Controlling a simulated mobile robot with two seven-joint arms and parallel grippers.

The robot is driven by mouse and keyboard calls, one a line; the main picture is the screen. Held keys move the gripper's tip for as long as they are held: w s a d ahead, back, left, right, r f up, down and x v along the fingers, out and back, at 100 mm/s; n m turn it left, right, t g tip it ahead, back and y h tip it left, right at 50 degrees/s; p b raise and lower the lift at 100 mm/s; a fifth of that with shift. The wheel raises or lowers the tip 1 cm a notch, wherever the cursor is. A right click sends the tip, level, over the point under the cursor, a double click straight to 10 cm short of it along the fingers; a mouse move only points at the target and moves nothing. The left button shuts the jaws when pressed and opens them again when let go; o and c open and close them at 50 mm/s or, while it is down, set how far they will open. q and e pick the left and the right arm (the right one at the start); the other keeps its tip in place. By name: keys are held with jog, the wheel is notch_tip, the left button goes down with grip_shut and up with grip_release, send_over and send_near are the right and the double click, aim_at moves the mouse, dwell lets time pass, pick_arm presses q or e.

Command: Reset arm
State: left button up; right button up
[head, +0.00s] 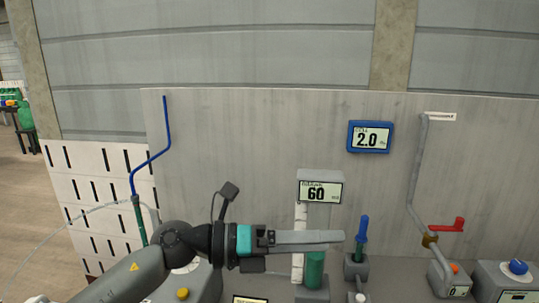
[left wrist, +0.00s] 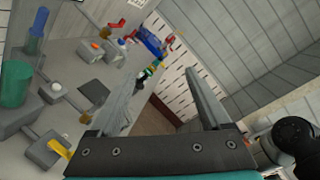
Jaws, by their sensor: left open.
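My left arm comes in from the lower left in the head view, with a grey wrist and a teal band. My left gripper (head: 340,238) points to the right, in front of the bench equipment. In the left wrist view its two fingers (left wrist: 165,73) stand apart with nothing held between them. A green cylinder (head: 315,270) stands just below the fingers in the head picture; in the left wrist view it is at the left edge (left wrist: 15,84), outside the fingers. My right arm and gripper do not show.
A display reading 60 (head: 320,193) stands behind the gripper. A blue-handled fitting (head: 362,228) is near the fingertips. A grey pipe with a red valve handle (head: 447,226) and a box with a blue knob (head: 517,267) are at right. A blue 2.0 display (head: 370,138) hangs on the panel.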

pick_arm(q)
jog(key=w+a+r+n+t+y, duration=0.15)
jog(key=a+n+t, duration=0.25)
jog(key=n+t, duration=0.5)
jog(key=w+a+r+n+t+y, duration=0.1)
jog(key=w+a+r+n+t, duration=0.2)
jog(key=n+t, duration=0.55)
jog(key=s+a+f+n+g+y, duration=0.2)
jog(key=a+f+n+g+y, duration=0.2)
jog(key=a+f+n+y, duration=1.15)
jog(key=s+f+n+g, duration=0.4)
jog(key=s+f+g, duration=0.2)
jog(key=s+f, duration=0.45)
jog(key=s+f+n+g, duration=0.4)
jog(key=s+f+g, duration=0.25)
jog(key=s, duration=0.65)
notch_tip(320, 180, down, 26)
jog(key=s+b, duration=0.2)
jog(key=b, duration=0.2)
jog(key=s+a+f+g+b, duration=0.1)
jog(key=s+a+f+b, duration=0.2)
jog(key=s+f, duration=1.2)
notch_tip(320, 180, down, 3)
jog(key=shift+a+f+g+h, duration=0.1)
jog(key=shift+a+g+h, duration=0.15)
jog(key=shift+g+h, duration=0.05)
